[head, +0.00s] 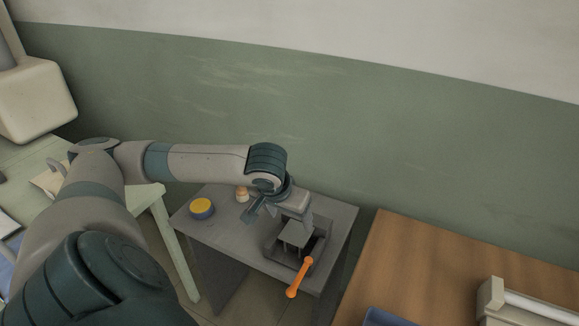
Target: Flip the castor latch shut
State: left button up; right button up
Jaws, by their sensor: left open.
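A castor latch with an orange lever (300,277) sits at the front right of a small grey table. The lever slants down toward the front, its lower end reaching past the table's front edge. Its upper end meets a grey housing (270,247) with a raised grey block in it. My left gripper (302,221) is over the back of this housing, pointing down, open and apart from the orange lever. My wrist hides part of the tabletop behind it, and the fingertips are hard to make out against the grey. My right gripper is out of view.
The grey table (225,236) also bears a yellow-topped blue tin (202,208) and a small tan object (242,194). A wooden surface (430,275) lies at the right, a pale green table (150,196) at the left. A green and white wall (400,130) stands close behind.

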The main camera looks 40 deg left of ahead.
aim_at(291, 291)
jog(key=u, duration=1.35)
